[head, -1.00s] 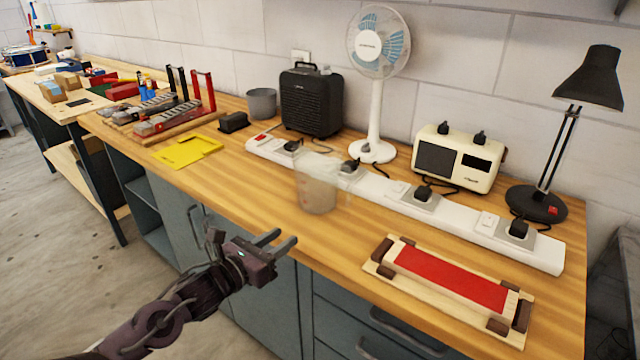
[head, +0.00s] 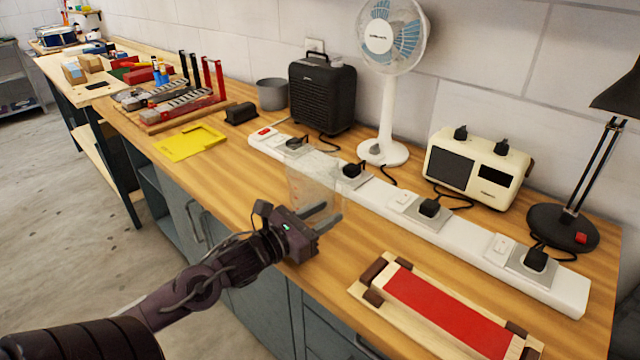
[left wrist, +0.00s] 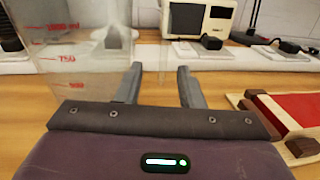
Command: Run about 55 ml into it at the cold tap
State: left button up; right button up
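A clear measuring jug (head: 312,178) with red markings stands upright on the wooden bench, in front of the white power strip. It also shows at the left of the left wrist view (left wrist: 80,75), where a red 750 mark can be read. My left gripper (head: 333,212) is open at the jug's near right side. In the left wrist view its two fingers (left wrist: 160,67) are apart, with a faint clear upright strip between them that may be the jug's handle. I cannot tell whether they touch the jug. My right gripper and a cold tap are not in view.
Behind the jug runs a white power strip (head: 468,232) with plugs, with a fan (head: 384,110), black heater (head: 322,95) and cream appliance (head: 478,168) beyond. A red-topped wooden block (head: 445,308) lies right. A yellow sheet (head: 190,143) lies left, with clear bench between.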

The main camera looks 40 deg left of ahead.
aim_at(345, 201)
pick_arm(q)
jog(key=shift+w+d+r, duration=0.15)
jog(key=shift+w+r, duration=0.1)
jog(key=shift+w, duration=0.4)
jog(key=w, duration=0.1)
jog(key=w+d+p, duration=0.1)
jog(key=w, duration=0.1)
jog(key=shift+r, duration=0.2)
jog(key=shift+w+d+f, duration=0.1)
jog(key=shift+w+f, duration=0.05)
jog(key=shift+w, duration=0.55)
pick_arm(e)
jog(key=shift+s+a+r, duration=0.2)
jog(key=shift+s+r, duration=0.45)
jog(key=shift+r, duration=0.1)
pick_arm(q)
grip_shut()
